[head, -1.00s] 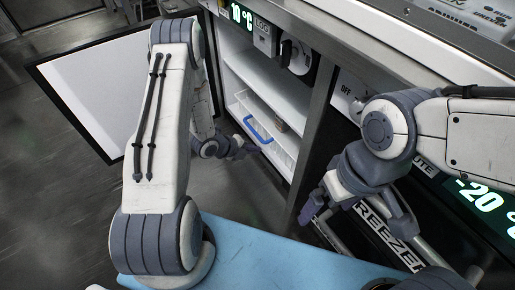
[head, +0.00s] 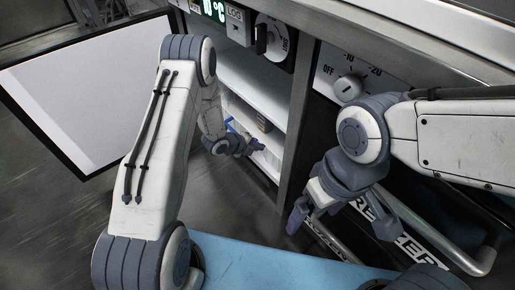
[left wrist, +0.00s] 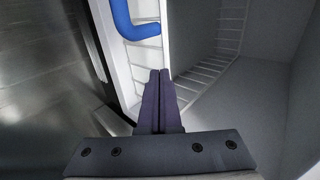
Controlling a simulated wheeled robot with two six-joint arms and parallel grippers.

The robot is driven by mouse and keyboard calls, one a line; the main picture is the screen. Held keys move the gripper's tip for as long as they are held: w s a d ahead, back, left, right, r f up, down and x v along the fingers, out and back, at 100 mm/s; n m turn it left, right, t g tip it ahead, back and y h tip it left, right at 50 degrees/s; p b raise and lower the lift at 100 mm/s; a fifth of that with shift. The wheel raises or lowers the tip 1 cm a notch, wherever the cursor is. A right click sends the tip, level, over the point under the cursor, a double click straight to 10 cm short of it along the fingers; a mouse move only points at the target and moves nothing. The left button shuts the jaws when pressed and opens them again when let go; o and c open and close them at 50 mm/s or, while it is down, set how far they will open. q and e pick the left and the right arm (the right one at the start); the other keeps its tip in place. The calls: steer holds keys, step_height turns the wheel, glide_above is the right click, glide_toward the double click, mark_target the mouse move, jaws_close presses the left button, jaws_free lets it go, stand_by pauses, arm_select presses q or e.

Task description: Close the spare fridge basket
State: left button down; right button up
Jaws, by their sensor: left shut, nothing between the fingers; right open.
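The spare fridge (head: 262,85) stands open. Its white wire basket (head: 270,163) sits low inside, with a blue handle (head: 230,126) on the front. My left arm hides part of the basket and handle in the head view. My left gripper (head: 260,147) is shut and empty at the basket front. In the left wrist view its fingertips (left wrist: 159,74) are at the basket's white front rim (left wrist: 146,52), just below the blue handle (left wrist: 130,25); I cannot tell if they touch. My right gripper (head: 342,230) is open and empty in front of the freezer.
The open fridge door (head: 85,95) swings out to the left. A freezer front with a dial (head: 348,88) and a metal bar handle (head: 465,260) is on the right. Dark floor (head: 60,220) lies clear at the left.

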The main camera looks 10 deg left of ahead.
arm_select(q)
steer(key=shift+w+d, duration=0.1)
steer(key=w+d, duration=0.2)
steer(key=w, duration=0.1)
steer(key=shift+w+d+r, duration=0.1)
steer(key=shift+w+d, duration=0.2)
steer(key=shift+d, duration=0.05)
arm_select(e)
steer(key=shift+a, duration=0.1)
